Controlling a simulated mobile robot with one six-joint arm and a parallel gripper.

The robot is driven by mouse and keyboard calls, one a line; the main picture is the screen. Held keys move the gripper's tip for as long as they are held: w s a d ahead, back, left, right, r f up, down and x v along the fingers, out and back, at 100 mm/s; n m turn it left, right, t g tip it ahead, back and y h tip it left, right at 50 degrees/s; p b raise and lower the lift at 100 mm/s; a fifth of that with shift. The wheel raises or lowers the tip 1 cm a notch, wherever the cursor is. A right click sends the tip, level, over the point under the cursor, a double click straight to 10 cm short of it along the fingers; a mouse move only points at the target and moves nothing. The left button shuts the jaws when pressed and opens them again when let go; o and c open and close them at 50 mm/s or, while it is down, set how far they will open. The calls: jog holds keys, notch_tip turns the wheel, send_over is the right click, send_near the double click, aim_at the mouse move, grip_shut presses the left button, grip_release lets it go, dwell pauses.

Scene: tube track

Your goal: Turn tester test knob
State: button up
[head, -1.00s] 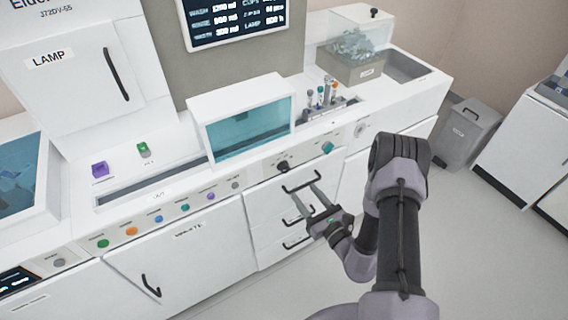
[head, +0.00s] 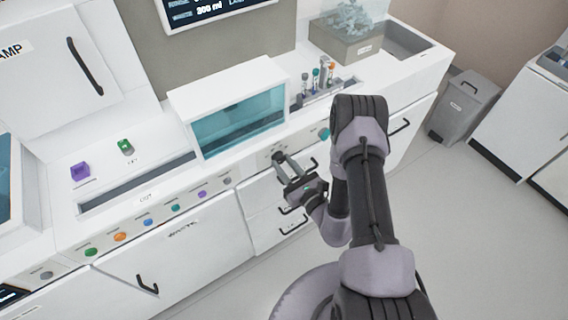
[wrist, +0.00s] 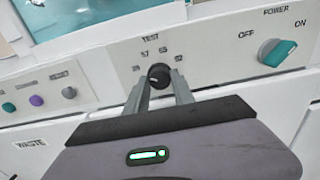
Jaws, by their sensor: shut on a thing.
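The black test knob (wrist: 159,75) sits on the tester's white front panel, under the word TEST with small numbers around it, in the wrist view. My gripper (wrist: 160,84) is shut on the knob, with one grey finger on each side of it. In the head view my gripper (head: 283,162) reaches the panel below the teal-windowed box, and its fingers largely hide the knob.
A teal power knob (wrist: 277,52) is to the right on the same panel, between OFF and ON. Coloured buttons (wrist: 37,100) are to the left. Drawers with black handles (head: 291,210) lie below. A rack of tubes (head: 318,85) stands on the counter.

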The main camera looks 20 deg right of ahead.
grip_shut()
